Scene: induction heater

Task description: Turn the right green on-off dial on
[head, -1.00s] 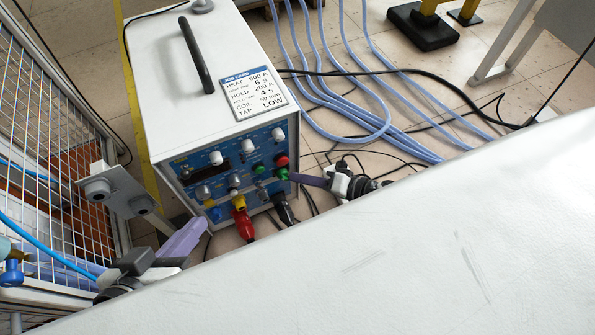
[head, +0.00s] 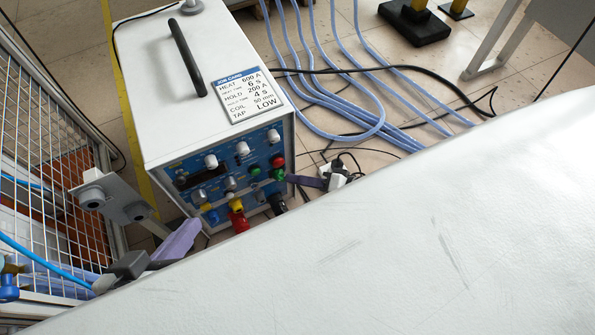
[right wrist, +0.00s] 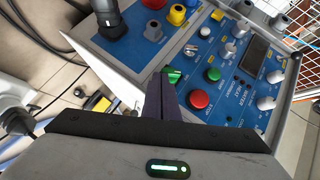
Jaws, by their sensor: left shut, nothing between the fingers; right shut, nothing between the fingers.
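The green on-off dial (right wrist: 173,76) sits at the lower right of the heater's blue front panel (right wrist: 225,60). In the head view the dial (head: 279,173) is just below the red button (head: 278,160). My right gripper (right wrist: 162,84) is shut and empty, its purple fingertips close beside the dial and partly covering it in the right wrist view. I cannot tell whether they touch. In the head view my right gripper (head: 293,179) comes from the panel's right side. My left gripper (head: 193,226) is shut and empty, low and left of the panel.
A green button (right wrist: 212,74) and the red button (right wrist: 199,99) are near the dial. Red (head: 239,221) and black (head: 277,203) plugs stick out below. A mesh fence (head: 50,150) stands left. Blue hoses (head: 340,110) lie on the floor at right.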

